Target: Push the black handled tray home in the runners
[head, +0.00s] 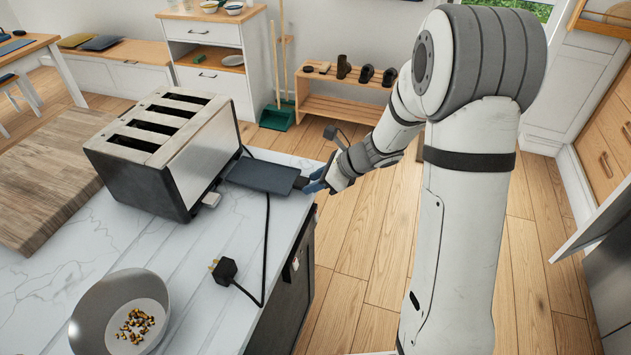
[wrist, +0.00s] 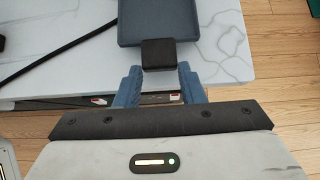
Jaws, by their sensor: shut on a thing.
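The tray (head: 258,176) is a flat, dark slate-coloured piece with a raised rim and a black handle (wrist: 158,53). In the head view it lies low over the white marble counter, its left end close to the base of the four-slot toaster (head: 165,145). Most of it shows outside the toaster; whether its end sits in the runners cannot be seen. My gripper (head: 314,183) is at the counter's right edge, shut on the handle. In the wrist view the blue fingers (wrist: 159,72) flank the handle, and the tray (wrist: 158,22) extends away from them.
A black cord with a plug (head: 224,270) lies on the counter in front of the tray. A bowl (head: 121,315) with small yellow and dark pieces is at the front. A wooden board (head: 50,180) lies left of the toaster.

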